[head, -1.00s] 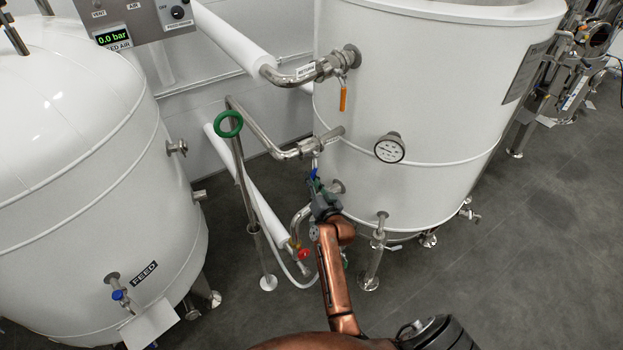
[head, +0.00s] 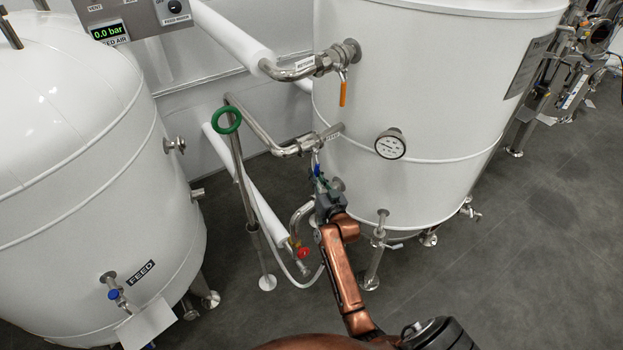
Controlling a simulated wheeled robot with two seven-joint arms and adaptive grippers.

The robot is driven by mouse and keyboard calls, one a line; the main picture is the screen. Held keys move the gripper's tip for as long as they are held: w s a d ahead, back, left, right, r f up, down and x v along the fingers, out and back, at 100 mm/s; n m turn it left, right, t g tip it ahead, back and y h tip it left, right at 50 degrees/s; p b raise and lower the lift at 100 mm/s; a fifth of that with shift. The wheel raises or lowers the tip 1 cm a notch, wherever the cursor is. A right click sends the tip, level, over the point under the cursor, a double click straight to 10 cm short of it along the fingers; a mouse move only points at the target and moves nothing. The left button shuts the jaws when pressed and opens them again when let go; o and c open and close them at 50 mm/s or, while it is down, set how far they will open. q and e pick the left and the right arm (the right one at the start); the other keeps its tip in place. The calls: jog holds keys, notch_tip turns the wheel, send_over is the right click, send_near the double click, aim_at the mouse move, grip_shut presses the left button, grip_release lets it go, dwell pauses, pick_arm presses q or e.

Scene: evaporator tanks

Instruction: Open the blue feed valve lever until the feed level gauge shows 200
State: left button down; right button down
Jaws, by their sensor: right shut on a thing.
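The blue feed valve lever (head: 317,171) hangs below the steel feed pipe's valve (head: 311,143), at the large tank's left side. My right gripper (head: 322,187) is shut on it near its lower end. The fingers hide part of the lever. A round white dial gauge (head: 390,144) sits on the large tank (head: 440,100), to the right of the gripper. Its figures and needle are too small to read. My left gripper is not in view.
An orange lever (head: 343,92) hangs from the return pipe above. A green ring handle (head: 227,120) stands to the left, and a red handle (head: 303,253) is below. The left tank (head: 70,200) has another small blue valve handle (head: 114,294). Grey floor (head: 520,270) is clear at right.

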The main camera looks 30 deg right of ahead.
jog(key=shift+d+n+b, duration=0.45)
jog(key=shift+d+n, duration=0.5)
jog(key=shift+n, duration=0.25)
jog(key=c, duration=2)
grip_release()
jog(key=shift+o, duration=0.2)
jog(key=shift+s+f, duration=0.1)
jog(key=s+a+f, duration=0.1)
jog(key=s, duration=1)
jog(key=shift+s+a, duration=0.3)
jog(key=shift+a, duration=0.1)
